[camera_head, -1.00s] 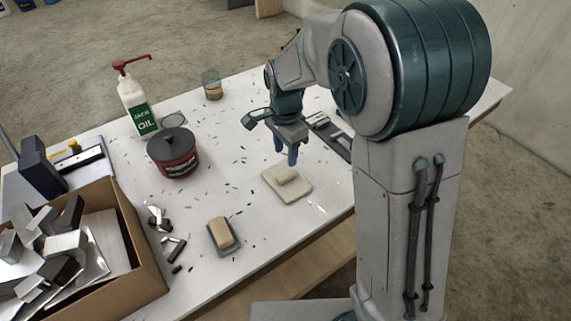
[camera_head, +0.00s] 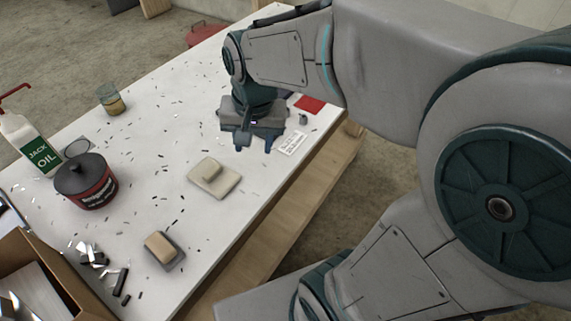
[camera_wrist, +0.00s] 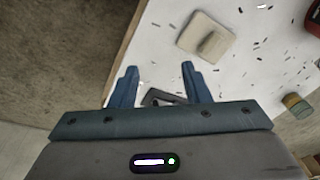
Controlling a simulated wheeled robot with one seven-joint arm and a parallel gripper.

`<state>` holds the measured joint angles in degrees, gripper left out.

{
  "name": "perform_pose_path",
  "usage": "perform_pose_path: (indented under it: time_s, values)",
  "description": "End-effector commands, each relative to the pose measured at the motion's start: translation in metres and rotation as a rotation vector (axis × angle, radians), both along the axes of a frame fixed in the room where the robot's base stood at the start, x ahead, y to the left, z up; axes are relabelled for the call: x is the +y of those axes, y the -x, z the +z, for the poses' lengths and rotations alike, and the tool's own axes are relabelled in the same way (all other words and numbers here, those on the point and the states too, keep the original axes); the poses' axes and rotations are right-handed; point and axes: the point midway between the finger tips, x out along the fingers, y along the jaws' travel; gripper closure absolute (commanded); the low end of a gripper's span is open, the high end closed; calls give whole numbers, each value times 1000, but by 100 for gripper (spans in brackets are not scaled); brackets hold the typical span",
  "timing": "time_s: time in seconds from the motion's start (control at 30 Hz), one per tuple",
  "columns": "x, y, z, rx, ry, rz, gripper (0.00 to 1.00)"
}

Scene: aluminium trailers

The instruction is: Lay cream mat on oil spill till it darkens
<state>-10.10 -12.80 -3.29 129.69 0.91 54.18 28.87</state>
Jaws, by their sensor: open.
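The cream mat (camera_head: 227,184), a square pad with a raised block on top, lies flat on the white table. In the wrist view the mat (camera_wrist: 188,37) is beyond the fingertips, up and to the right. My gripper (camera_head: 254,147) is open above the table, to the mat's upper right and apart from it. In the wrist view both fingers (camera_wrist: 160,70) are spread, with a dark object (camera_wrist: 153,98) showing between them. A grey, dark-rimmed round patch (camera_head: 77,148) lies near the oil bottle (camera_head: 28,143); I cannot tell whether it is the spill.
A dark red lidded tin (camera_head: 93,188) stands left of the mat. A tan-topped block (camera_head: 160,247) lies nearer the front edge. A glass (camera_head: 111,101) stands at the back, and a cardboard box (camera_head: 60,285) is at lower left. Metal shavings litter the table (camera_head: 165,140).

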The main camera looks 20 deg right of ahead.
Motion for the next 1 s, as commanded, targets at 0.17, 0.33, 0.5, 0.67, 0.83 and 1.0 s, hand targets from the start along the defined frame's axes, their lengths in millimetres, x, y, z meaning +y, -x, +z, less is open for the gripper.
perform_pose_path:
  time_s: [0.17, 0.33, 0.5, 0.67, 0.83, 1.0]
  values:
    - [-25, 47, 0, -71, 56, 202, 57]
    - [-36, 73, -5, -107, 106, 331, 57]
    - [-39, 81, -8, -116, 123, 377, 57]
    - [-39, 81, -8, -116, 124, 379, 57]
    - [-39, 81, -8, -115, 123, 378, 57]
    - [-39, 81, -8, -115, 123, 378, 57]
